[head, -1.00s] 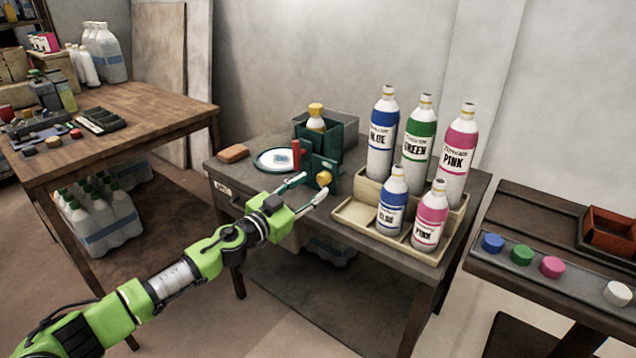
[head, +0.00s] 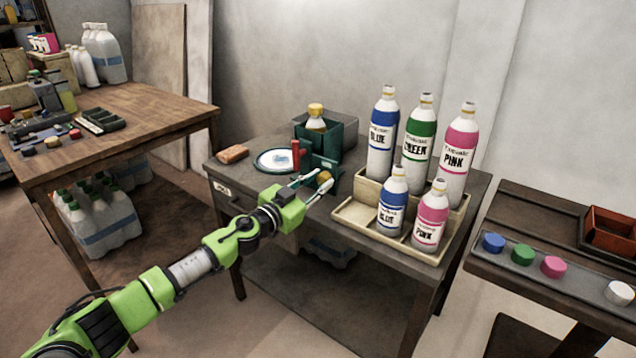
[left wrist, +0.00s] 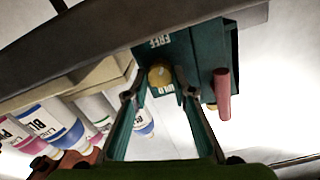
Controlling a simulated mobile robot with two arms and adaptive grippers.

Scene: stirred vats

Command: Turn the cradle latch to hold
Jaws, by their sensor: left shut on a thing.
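The green cradle (head: 321,142) stands on the grey table with a yellow-capped bottle (head: 316,118) in it. The cradle latch is a round yellow knob (head: 324,177) on the cradle's front; in the left wrist view the knob (left wrist: 160,75) sits between a FREE label and a HOLD label. My left gripper (head: 317,180) is at the cradle's front, shut on the knob, one finger on each side; its fingers also show in the left wrist view (left wrist: 160,94). Which label the latch points to cannot be told. My right gripper is not in view.
A red handle (head: 295,154) stands at the cradle's left. A white plate (head: 266,161) and a brown sponge (head: 232,154) lie further left. A cream rack (head: 352,217) with several labelled bottles stands close on the right.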

